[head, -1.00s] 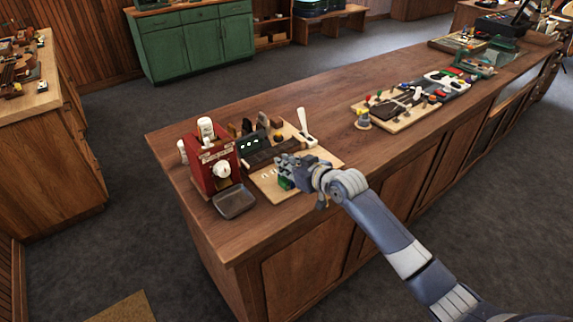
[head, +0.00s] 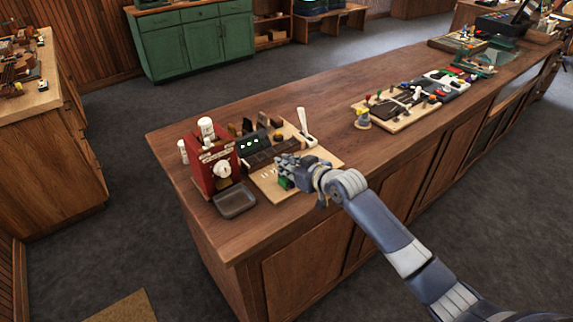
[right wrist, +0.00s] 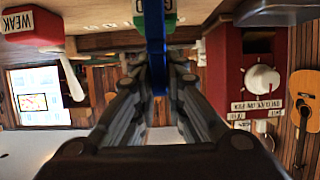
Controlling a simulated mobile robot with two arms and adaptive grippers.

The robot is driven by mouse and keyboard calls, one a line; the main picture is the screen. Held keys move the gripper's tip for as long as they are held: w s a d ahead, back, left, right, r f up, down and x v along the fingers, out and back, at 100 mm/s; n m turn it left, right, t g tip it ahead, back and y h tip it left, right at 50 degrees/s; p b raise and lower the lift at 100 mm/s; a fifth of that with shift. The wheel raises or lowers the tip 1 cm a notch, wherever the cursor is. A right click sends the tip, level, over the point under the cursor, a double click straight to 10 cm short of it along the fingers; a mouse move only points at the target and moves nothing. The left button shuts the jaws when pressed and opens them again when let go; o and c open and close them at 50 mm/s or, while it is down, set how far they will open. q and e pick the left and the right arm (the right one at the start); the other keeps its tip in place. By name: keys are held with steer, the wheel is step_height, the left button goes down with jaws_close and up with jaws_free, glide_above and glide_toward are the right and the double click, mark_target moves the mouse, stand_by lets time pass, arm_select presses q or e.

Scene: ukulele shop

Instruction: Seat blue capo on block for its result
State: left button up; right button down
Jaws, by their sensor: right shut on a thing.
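My right gripper (head: 284,168) is over the pale wooden board (head: 325,156) at the near end of the counter. In the right wrist view it (right wrist: 157,75) is shut on an upright blue piece, the blue capo (right wrist: 155,40), between its fingers. A green block (head: 284,183) sits on the board just under the fingertips; its green sides also show at the top of the right wrist view (right wrist: 140,8). I cannot tell whether the capo touches it. In the head view the capo is hidden by the gripper. My left gripper is not in view.
A red box with a white knob (head: 221,169) stands close left of the gripper, a grey tray (head: 235,201) in front of it. A white-handled lever (head: 306,127) and dark panel (head: 255,146) stand behind.

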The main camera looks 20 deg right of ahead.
steer(key=shift+f+b, duration=0.4)
steer(key=shift+f, duration=0.2)
steer(key=c, duration=1.9)
jaws_free()
steer(key=shift+s+d+r+p, duration=0.15)
steer(key=shift+s+r+p, duration=0.15)
steer(key=shift+p, duration=0.35)
steer(key=shift+p+v, duration=0.9)
steer(key=shift+v, duration=0.25)
steer(key=p+v, duration=0.6)
steer(key=v, duration=0.2)
steer(key=shift+f, duration=0.1)
